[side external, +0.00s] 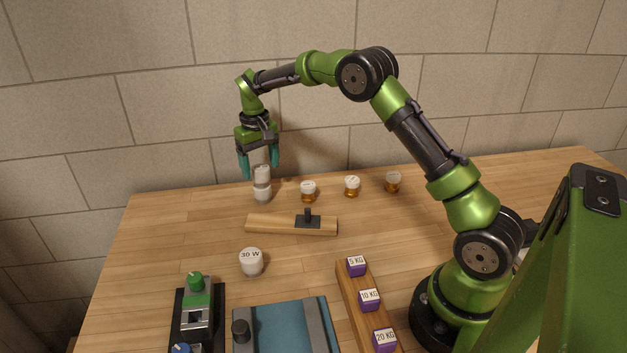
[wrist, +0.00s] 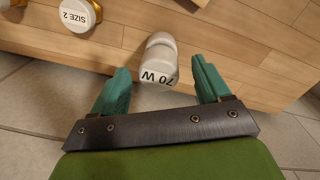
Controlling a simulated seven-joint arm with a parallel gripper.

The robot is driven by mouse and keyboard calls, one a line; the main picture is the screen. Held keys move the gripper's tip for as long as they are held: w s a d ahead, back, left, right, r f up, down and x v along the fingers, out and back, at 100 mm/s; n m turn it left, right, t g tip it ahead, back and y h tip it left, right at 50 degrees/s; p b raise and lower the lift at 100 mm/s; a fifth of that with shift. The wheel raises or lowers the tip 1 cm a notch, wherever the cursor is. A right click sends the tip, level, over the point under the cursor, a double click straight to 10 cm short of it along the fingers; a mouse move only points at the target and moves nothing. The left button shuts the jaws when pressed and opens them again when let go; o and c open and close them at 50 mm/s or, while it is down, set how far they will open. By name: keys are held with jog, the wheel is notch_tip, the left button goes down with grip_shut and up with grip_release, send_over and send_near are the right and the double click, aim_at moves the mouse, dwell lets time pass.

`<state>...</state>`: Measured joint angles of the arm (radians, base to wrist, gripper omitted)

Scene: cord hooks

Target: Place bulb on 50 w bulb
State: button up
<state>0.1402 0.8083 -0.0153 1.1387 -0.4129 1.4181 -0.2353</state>
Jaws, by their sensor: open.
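My gripper (side external: 260,173) is open above the back left of the table, its teal fingers pointing down. A stack of white bulb-like cylinders stands below it. The upper bulb (side external: 262,173) is level with the fingertips and sits on a lower white bulb (side external: 263,193). In the wrist view the top bulb (wrist: 158,70) reads "70 W" and lies between the open fingers (wrist: 161,66), with gaps on both sides. The lower bulb's label is hidden. A separate white bulb marked "30 W" (side external: 251,262) stands upright nearer the front.
Several orange jars with white lids (side external: 308,191) stand right of the stack. A wooden block with a black fitting (side external: 275,222) lies in front. Purple weights on a wooden rail (side external: 369,300), a blue tray (side external: 290,330) and a green-topped device (side external: 197,300) fill the front.

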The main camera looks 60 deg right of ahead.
aim_at(260, 169)
jog(key=s+a+r+t, duration=0.1)
jog(key=s+a+r, duration=0.15)
jog(key=r, duration=0.55)
jog(key=s+a+r+t, duration=0.1)
jog(key=s+r, duration=0.2)
jog(key=r, duration=0.5)
jog(key=s+a+t+y, duration=0.1)
jog(key=s+a, duration=0.3)
jog(key=s, duration=0.8)
jog(key=s+a+t+y, duration=0.1)
jog(key=s+a+t, duration=0.3)
jog(key=s, duration=0.8)
jog(key=shift+s+f, duration=0.2)
jog(key=shift+f, duration=0.2)
jog(key=shift+a, duration=0.1)
